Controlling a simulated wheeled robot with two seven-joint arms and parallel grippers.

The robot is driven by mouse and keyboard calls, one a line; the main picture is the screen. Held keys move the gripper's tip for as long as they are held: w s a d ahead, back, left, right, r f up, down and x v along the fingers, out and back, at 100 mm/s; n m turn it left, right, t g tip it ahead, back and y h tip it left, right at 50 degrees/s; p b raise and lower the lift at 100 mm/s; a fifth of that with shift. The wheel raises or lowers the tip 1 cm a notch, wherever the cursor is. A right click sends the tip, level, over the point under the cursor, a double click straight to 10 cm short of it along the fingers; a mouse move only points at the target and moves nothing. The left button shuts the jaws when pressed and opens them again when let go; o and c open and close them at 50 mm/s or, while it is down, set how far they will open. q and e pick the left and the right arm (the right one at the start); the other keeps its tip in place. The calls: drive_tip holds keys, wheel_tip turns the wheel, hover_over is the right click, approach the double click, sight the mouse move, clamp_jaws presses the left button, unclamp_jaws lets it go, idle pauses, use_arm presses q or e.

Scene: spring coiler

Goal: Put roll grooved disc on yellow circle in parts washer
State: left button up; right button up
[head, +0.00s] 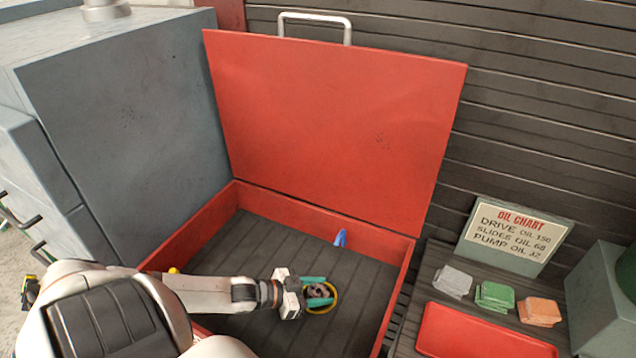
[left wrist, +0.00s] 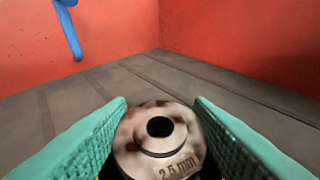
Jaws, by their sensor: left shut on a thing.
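The roll grooved disc (left wrist: 158,140) is a brownish metal disc with a centre hole and "2.5 mm" marked on its face. My left gripper (head: 318,291), with teal fingers, is shut on it inside the parts washer. The parts washer (head: 225,215) is a red box with its lid (head: 335,115) raised. The yellow circle (head: 336,299) shows as a ring on the washer floor around the disc and fingertips in the head view. Whether the disc touches the floor I cannot tell. My right gripper is not in view.
A blue object (head: 341,238) stands at the washer's back wall, also in the left wrist view (left wrist: 68,30). A small yellow thing (head: 174,270) is near the left wall. Folded cloths (head: 495,297), a red tray (head: 480,335) and an oil chart (head: 513,236) are at right.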

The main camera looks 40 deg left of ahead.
use_arm(q)
drive_tip(key=shift+f, duration=0.15)
drive_tip(key=o, duration=1.2)
drive_tip(key=shift+o, duration=0.2)
drive_tip(key=shift+s+r, duration=0.1)
drive_tip(key=shift+r, duration=0.1)
drive_tip(key=p+v, duration=0.1)
drive_tip(key=v, duration=0.9)
drive_tip(key=shift+s+a+r+p, duration=0.15)
drive_tip(key=shift+p, duration=0.15)
drive_tip(key=shift+s+a+r, duration=0.25)
drive_tip(key=shift+s+a, duration=0.05)
drive_tip(key=shift+s, duration=0.25)
